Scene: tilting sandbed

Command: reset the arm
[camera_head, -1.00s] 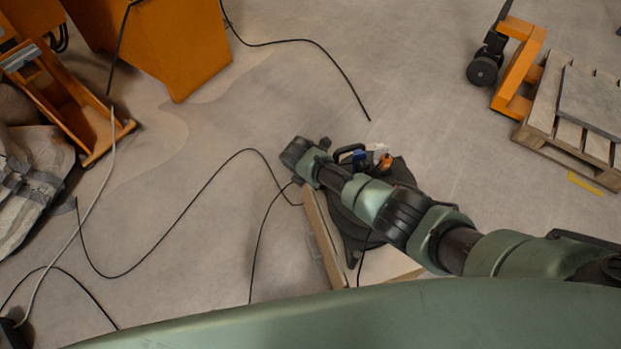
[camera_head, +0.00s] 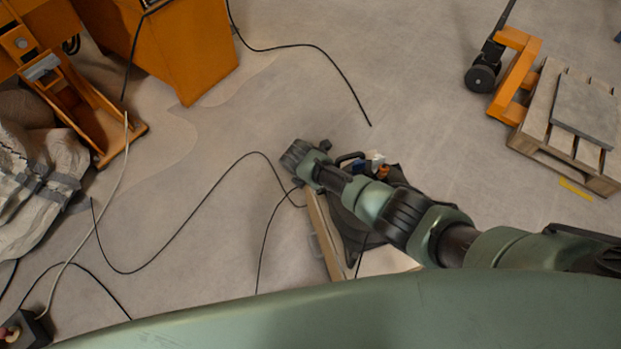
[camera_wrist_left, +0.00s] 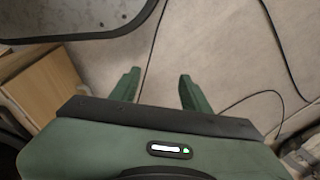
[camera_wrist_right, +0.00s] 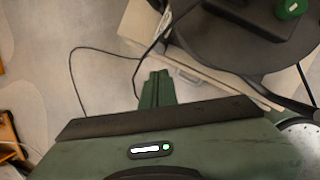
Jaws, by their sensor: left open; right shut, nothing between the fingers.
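My right arm (camera_head: 400,213) comes in from the right of the head view and reaches over a dark bag to the picture's middle. Its dark wrist end is near the bag's left side. In the right wrist view, my right gripper (camera_wrist_right: 156,88) has its green fingers together with nothing between them, above the floor beside a pale box. My left arm does not show in the head view. In the left wrist view, my left gripper (camera_wrist_left: 160,90) has its fingers wide apart and empty over grey floor.
The dark bag (camera_head: 352,232) with tools sits on a pale box (camera_head: 323,238). Black cables (camera_head: 185,232) cross the floor. Orange machinery (camera_head: 185,50) stands at upper left, sacks (camera_head: 40,190) at left, a pallet (camera_head: 545,125) and orange pallet truck (camera_head: 515,75) at right. Mid-floor is otherwise clear.

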